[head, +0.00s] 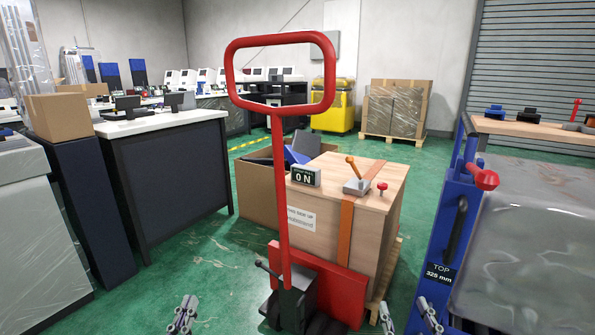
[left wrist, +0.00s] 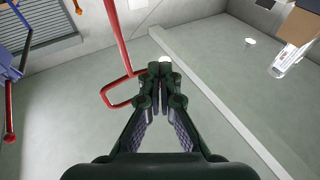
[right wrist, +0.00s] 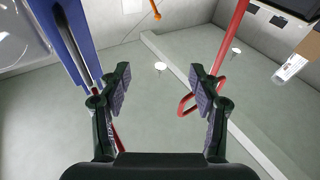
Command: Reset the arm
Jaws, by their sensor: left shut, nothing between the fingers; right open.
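My left gripper (head: 183,315) is low at the bottom of the head view, left of the red pallet jack. In the left wrist view its fingertips (left wrist: 160,72) meet, with nothing between them. My right gripper (head: 408,316) is at the bottom right, between the pallet jack and the blue cart. In the right wrist view its fingers (right wrist: 160,80) are spread wide and empty. Both wrist cameras look up toward the walls and ceiling. Neither gripper visibly touches anything.
The red pallet jack (head: 280,200) stands in front of me with its loop handle raised. Behind it is a wooden crate (head: 375,190) with a lever on top. A blue cart (head: 455,215) is close on the right. A dark bench (head: 180,180) is left. Green floor is free at lower left.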

